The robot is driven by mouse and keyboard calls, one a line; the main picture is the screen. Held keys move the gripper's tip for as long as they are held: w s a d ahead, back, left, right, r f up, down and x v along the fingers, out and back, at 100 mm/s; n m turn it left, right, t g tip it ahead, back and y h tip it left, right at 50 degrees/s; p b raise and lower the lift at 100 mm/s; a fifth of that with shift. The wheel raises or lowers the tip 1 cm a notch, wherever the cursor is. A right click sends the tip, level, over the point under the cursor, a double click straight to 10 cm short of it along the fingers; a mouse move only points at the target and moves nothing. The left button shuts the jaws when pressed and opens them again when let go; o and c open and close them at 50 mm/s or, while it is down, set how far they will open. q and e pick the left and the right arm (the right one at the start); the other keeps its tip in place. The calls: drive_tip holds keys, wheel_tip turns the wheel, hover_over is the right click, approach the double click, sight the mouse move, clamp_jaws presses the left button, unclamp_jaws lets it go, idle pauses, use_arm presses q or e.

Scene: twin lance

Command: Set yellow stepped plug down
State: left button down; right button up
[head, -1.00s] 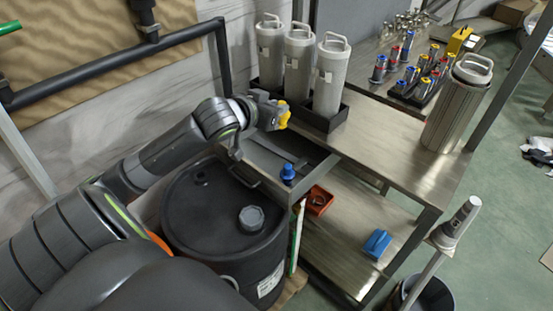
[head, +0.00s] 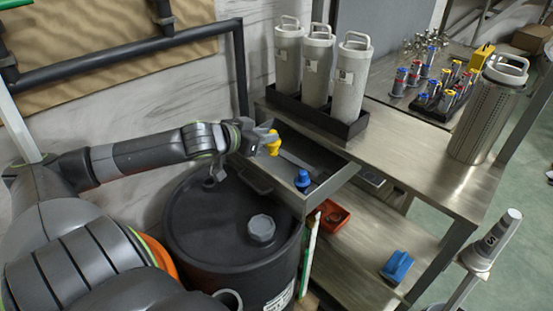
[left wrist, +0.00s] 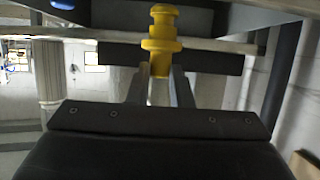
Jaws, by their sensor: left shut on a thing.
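The yellow stepped plug (head: 272,143) is held in my left gripper (head: 261,139) over the back left part of the open drawer (head: 331,180). In the left wrist view, the plug (left wrist: 161,42) sits between the two fingers (left wrist: 160,82), its stepped narrow end pointing up in the picture. The fingers are shut on its lower part. Whether the plug touches the drawer cannot be told. A blue plug (head: 302,181) stands in the drawer, to the right of and nearer than the yellow one. My right gripper is not in view.
Several grey canisters (head: 349,83) stand in a black tray on the bench behind the drawer. A black drum (head: 209,236) stands in front. A red bin (head: 332,217) and a blue object (head: 397,266) are on the lower shelf. The drawer's middle has bare floor.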

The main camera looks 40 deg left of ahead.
use_arm(q)
drive_tip(key=shift+f+b, duration=0.9)
drive_tip(key=shift+f, duration=2.45)
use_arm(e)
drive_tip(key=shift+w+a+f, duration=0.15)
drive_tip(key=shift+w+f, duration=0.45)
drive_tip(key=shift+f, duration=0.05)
